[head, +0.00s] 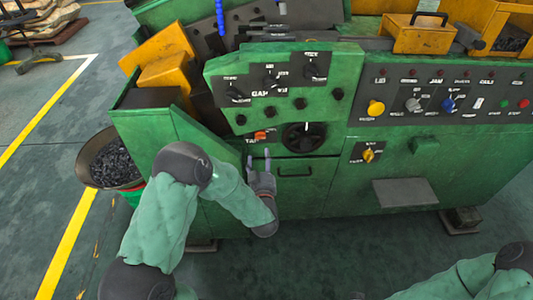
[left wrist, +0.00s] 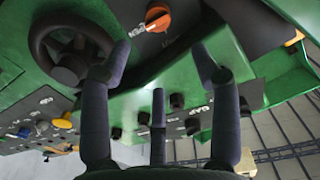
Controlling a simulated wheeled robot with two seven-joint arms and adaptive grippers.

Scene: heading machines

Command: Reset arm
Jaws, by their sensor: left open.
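My left gripper (head: 260,156) is in front of the green machine (head: 350,190) in the head view, below an orange knob (head: 260,136) and left of a dark handwheel (head: 303,137). Its fingers point up and are spread, with nothing between them. In the left wrist view the open fingers of the gripper (left wrist: 162,55) frame green panel edge; the orange knob (left wrist: 158,17) is beyond the tips and the handwheel (left wrist: 72,52) is to the left. I cannot tell whether the fingers touch the panel. My right arm shows at the bottom right of the head view; its gripper is out of frame.
A bin of dark small parts (head: 110,160) stands left of the machine. A control panel with a yellow knob (head: 376,108) and blue knob (head: 448,104) is to the right. A grey plate (head: 405,192) sticks out low on the front. The floor at left is mostly clear.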

